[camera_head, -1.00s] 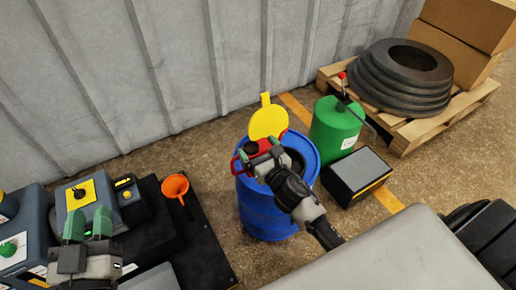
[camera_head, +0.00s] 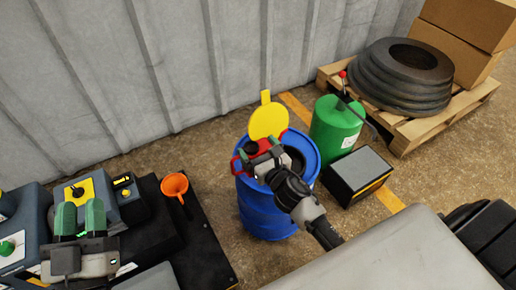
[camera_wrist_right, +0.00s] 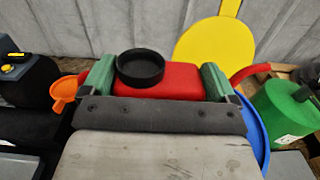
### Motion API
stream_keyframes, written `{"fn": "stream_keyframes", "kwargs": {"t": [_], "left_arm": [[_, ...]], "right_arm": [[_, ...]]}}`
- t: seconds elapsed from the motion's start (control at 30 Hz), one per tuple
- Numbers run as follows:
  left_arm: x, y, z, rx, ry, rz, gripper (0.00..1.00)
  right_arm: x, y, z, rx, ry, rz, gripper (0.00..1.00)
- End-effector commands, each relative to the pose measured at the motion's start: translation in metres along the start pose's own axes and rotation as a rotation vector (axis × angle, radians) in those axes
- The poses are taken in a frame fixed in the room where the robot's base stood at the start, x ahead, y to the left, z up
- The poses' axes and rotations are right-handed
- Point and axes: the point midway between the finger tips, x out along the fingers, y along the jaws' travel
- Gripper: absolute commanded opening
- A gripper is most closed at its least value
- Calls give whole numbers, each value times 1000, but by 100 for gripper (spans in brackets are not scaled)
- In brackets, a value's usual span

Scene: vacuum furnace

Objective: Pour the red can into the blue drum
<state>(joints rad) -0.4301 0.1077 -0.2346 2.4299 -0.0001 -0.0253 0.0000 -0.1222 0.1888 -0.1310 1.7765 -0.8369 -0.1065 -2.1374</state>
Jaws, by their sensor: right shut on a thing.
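The blue drum (camera_head: 268,212) stands on the floor by the wall, its top partly open, with a yellow lid (camera_head: 268,121) raised at the back. My right gripper (camera_head: 262,157) is shut on the red can (camera_head: 240,163), above the drum's left side. In the right wrist view the red can (camera_wrist_right: 185,82) sits between the green fingers, its round black cap or mouth (camera_wrist_right: 140,68) facing up toward the camera. My gripper hides much of the can, and I see no liquid. My left gripper (camera_head: 80,220) is at the lower left, its green fingers apart and empty.
An orange funnel (camera_head: 175,185) sits on the dark bench at left beside grey machine parts. A green canister (camera_head: 335,127) and a grey-topped box (camera_head: 357,172) stand right of the drum. A pallet (camera_head: 408,142) with black rings is behind them.

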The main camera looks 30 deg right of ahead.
Motion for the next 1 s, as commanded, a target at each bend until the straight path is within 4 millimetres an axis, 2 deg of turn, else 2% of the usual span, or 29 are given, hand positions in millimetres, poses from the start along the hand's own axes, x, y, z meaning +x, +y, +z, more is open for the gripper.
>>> {"fn": "stream_keyframes", "kwargs": {"t": [0.33, 1.0], "left_arm": [[-1, 1, -7, -3, 54, 2, 35], [-3, -3, 11, 3, -85, -9, 35]], "right_arm": [[0, 0, -1, 10, -2, 0, 60], [0, 2, 5, 147, -1, 1, 60]]}}
